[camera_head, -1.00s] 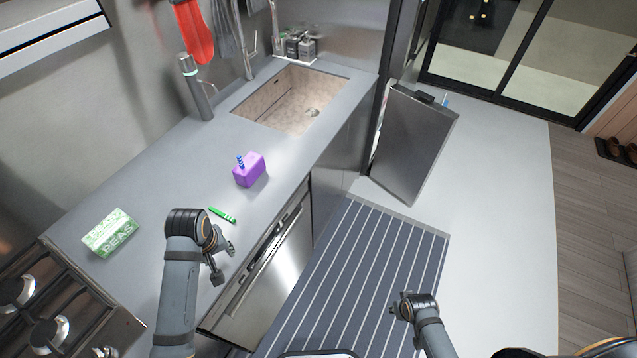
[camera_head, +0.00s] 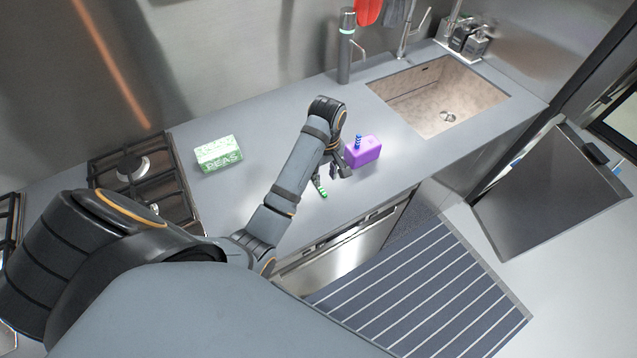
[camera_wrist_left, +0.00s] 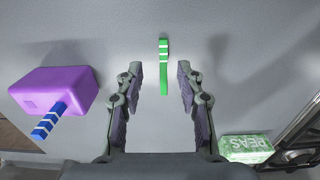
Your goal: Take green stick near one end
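The green stick (camera_wrist_left: 164,70) with pale bands lies on the grey counter. In the left wrist view it is centred between the two fingers, toward their tips, with clear space on both sides. In the head view only a short part of the stick (camera_head: 322,190) shows beside my left gripper (camera_head: 334,178); the arm hides the rest. My left gripper (camera_wrist_left: 163,77) is open and empty, pointing at the counter. I cannot tell its exact height above the stick. My right gripper is not in view.
A purple block (camera_head: 366,151) with a blue striped peg (camera_head: 358,141) stands close to my left gripper. A green PEAS box (camera_head: 219,153) sits to the left, near the stove (camera_head: 133,165). The sink (camera_head: 440,95) lies beyond.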

